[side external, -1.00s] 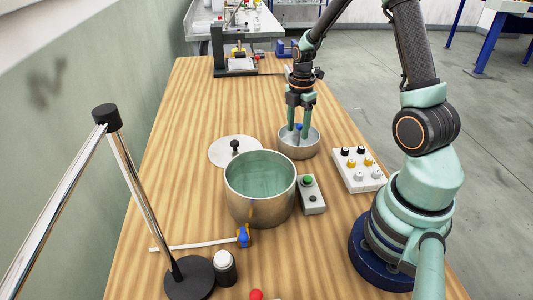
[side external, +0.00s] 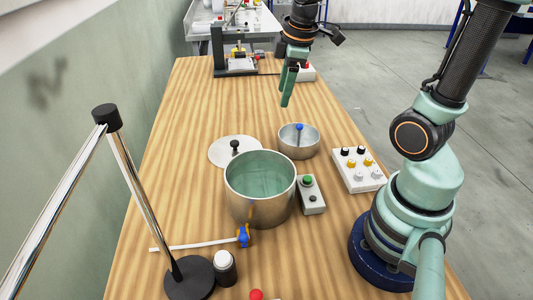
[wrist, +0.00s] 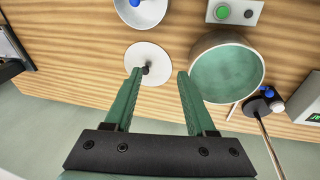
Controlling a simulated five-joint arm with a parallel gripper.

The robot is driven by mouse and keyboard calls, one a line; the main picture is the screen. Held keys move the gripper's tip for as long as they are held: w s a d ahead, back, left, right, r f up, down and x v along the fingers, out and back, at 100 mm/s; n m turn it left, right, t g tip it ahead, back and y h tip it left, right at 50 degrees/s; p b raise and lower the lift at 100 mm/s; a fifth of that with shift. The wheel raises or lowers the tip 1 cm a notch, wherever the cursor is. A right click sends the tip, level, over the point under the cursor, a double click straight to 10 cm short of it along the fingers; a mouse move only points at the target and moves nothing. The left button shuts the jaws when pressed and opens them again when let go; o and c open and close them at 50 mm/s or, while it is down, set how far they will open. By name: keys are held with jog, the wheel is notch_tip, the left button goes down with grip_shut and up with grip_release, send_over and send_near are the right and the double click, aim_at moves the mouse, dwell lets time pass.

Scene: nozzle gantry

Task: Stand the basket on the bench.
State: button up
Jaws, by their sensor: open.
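The basket appears to be the shallow round metal dish (side external: 308,153) with a blue-topped post at its middle. It sits upright on the wooden bench (side external: 190,120), right of the lid and behind the big pot. In the wrist view the basket (wrist: 153,12) is cut off by the top edge. My gripper (side external: 287,101) is open and empty, raised above the bench and apart from the basket. In the wrist view my gripper (wrist: 158,75) shows its two green fingers spread with nothing between them.
A big pot (side external: 258,213) of greenish liquid has a blue tap (side external: 243,236) at its front. A lid (side external: 221,153) lies flat beside it. A button box (side external: 313,197) and knob panel (side external: 358,180) stand right. A lamp-like stand (side external: 188,280) is front left. The bench's far middle is clear.

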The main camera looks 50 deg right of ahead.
jog(key=s+a+r+m+t, duration=0.2)
jog(key=s+a+m, duration=0.3)
jog(key=a+m, duration=0.3)
jog(key=shift+a+r+t+y, duration=0.15)
jog(key=shift+r+t+y, duration=0.2)
jog(key=shift+r, duration=0.45)
